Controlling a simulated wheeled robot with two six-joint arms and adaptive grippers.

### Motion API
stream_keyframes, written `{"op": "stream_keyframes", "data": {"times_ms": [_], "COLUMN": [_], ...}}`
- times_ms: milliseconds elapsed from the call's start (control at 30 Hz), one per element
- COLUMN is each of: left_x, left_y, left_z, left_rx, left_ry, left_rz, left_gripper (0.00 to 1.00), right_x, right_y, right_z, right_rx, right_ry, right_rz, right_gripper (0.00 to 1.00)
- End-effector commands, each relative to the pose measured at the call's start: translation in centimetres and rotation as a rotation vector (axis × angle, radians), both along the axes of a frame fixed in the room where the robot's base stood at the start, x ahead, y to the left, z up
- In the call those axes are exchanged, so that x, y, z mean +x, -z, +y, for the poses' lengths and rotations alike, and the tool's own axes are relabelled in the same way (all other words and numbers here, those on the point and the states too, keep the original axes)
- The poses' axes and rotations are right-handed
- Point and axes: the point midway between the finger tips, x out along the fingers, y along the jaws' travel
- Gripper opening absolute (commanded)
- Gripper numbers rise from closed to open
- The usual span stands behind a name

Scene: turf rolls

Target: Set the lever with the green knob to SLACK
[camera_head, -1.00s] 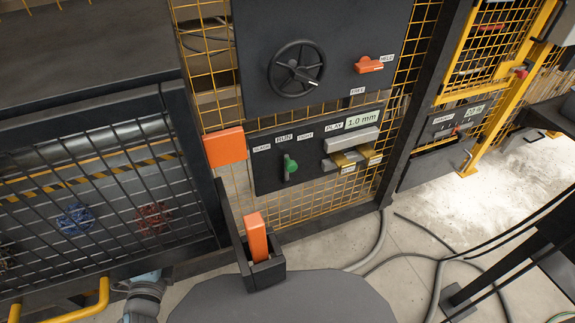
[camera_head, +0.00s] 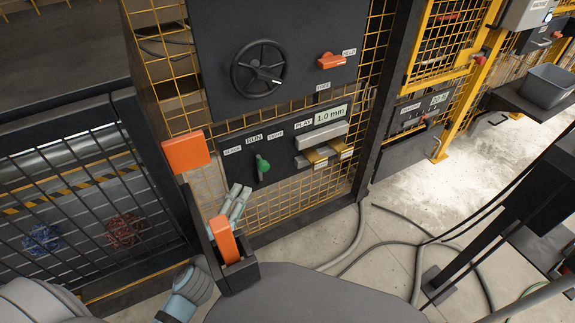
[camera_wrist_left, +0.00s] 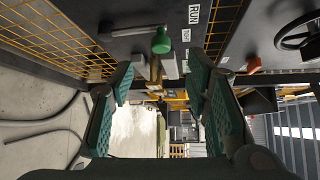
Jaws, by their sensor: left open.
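The lever's green knob (camera_head: 263,165) stands out from a dark panel (camera_head: 285,180) under a row of labels. SLACK (camera_head: 232,150) is at the left, then RUN (camera_head: 254,137), then TIGHT (camera_head: 275,132). I cannot tell exactly which label the lever points to. My left gripper (camera_head: 241,190) is open and empty, below and left of the knob and apart from it, partly behind an orange-handled post. In the left wrist view the green knob (camera_wrist_left: 161,40) shows above and beyond the gap between my open green-padded fingers (camera_wrist_left: 160,80). My right gripper is out of view.
An orange handle (camera_head: 224,238) stands in a dark bracket in front of my left gripper. An orange block (camera_head: 186,152) is left of the panel. A grey bar (camera_head: 320,134) and yellow-marked blocks (camera_head: 322,155) are right of the lever. A black handwheel (camera_head: 258,68) is above.

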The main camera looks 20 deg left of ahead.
Motion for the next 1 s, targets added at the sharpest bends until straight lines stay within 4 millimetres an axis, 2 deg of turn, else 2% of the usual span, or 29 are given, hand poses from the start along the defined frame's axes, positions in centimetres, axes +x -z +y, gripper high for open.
{"op": "stream_keyframes", "data": {"times_ms": [167,267,367,600,700,867,1000], "left_x": [0.5,1.9,4.2,11.1,12.9,14.3,14.5], "left_y": [0.0,0.1,0.3,1.4,1.7,1.8,1.8], "left_z": [0.1,0.2,0.3,0.6,0.7,0.8,0.8], "left_rx": [0.000,0.000,0.000,0.000,0.000,0.001,0.001], "left_ry": [-0.001,-0.001,0.000,0.002,0.003,0.003,0.003], "left_rz": [0.000,-0.001,-0.002,-0.001,-0.001,-0.001,0.001], "left_gripper": [0.47,0.47,0.47,0.47,0.47,0.47,0.47], "right_x": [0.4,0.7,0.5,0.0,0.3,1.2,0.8], "right_y": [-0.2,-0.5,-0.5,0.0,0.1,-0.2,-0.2], "right_z": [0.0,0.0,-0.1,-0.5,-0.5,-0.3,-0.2], "right_rx": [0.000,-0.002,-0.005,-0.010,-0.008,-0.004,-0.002], "right_ry": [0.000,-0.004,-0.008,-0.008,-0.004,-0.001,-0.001], "right_rz": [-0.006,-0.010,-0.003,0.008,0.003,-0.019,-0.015], "right_gripper": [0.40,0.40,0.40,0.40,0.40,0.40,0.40]}}
